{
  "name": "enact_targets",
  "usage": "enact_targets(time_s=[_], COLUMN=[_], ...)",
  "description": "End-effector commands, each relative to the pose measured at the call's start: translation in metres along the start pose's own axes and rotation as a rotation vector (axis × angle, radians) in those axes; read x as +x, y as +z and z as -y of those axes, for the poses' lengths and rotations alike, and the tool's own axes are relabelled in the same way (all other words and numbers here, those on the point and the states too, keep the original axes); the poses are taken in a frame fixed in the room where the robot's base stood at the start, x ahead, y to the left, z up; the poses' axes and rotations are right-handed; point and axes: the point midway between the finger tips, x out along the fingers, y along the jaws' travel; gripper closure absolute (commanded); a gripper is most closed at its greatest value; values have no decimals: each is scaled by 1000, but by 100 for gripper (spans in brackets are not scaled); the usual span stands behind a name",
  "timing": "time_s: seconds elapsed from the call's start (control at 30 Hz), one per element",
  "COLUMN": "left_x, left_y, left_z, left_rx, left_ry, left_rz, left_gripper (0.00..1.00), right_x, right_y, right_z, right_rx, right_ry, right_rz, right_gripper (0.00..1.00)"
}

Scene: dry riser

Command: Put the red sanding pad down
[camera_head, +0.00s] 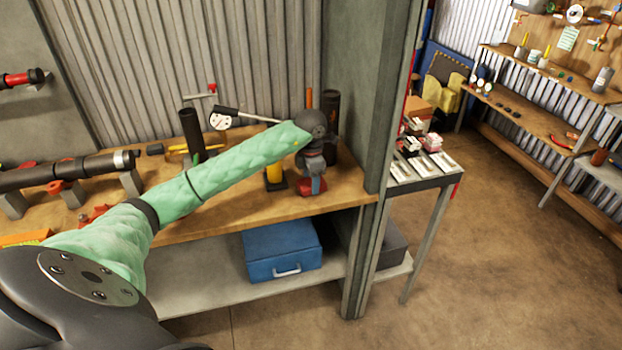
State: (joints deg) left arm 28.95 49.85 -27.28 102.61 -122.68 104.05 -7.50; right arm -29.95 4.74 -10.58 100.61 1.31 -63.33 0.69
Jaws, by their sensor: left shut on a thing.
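The red sanding pad (312,188) shows as a small red block at the right end of the wooden workbench (240,217). My left gripper (311,176) points down right above it and is shut on it. The pad is low at the bench top; I cannot tell whether it touches the wood. The gripper's fingers are small and dark here, and they hide part of the pad. My green-sleeved left arm crosses the bench from the lower left. My right gripper is not in the view.
A dark upright tube (191,130), a dial gauge (219,120) and a yellow item (274,174) stand near the gripper. A grey post (374,150) rises close on the right. A blue case (281,250) sits on the lower shelf. The bench front before the pad is bare.

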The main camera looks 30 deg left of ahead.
Motion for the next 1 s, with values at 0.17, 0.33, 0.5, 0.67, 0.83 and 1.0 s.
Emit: enact_targets(time_s=[0.17,0.33,0.5,0.67,0.83,1.0], left_x=[6,6,7,7,7,7], left_y=[-1,0,0,0,0,0], left_z=[0,0,0,0,0,0], left_rx=[0,0,0,0,0,0], left_ry=[1,0,0,0,0,0], left_rz=[-1,-1,-1,-1,-1,-1], left_gripper=[68,68,68,39,25,25], right_x=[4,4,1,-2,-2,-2], right_y=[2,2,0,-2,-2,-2], right_z=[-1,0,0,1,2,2], right_rx=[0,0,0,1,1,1], right_ry=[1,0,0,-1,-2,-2], right_rz=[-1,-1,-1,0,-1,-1], right_gripper=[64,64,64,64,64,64])
